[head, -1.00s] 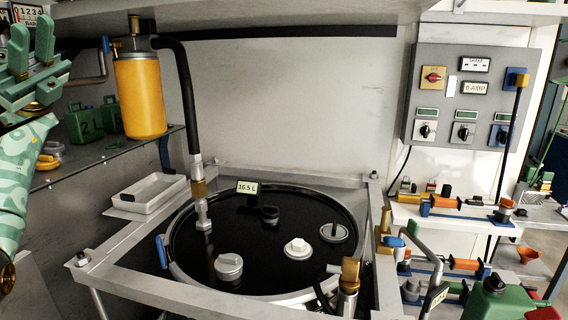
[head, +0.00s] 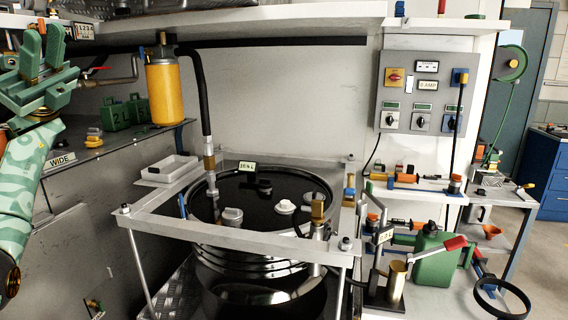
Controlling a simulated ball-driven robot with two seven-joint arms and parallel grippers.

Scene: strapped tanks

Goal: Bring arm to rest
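My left gripper (head: 43,62) is raised at the upper left of the head view, in front of the shelf with the green cans. Its two green fingers point up and stand apart, with nothing seen between them. My green patterned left arm (head: 30,165) runs down the left edge. My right gripper is not in the head view.
A black-topped tank (head: 262,205) stands inside a grey metal frame (head: 240,239). A control panel (head: 421,92) is on the wall. A green jerrycan (head: 433,257) stands at the right. Open floor (head: 545,240) shows far right.

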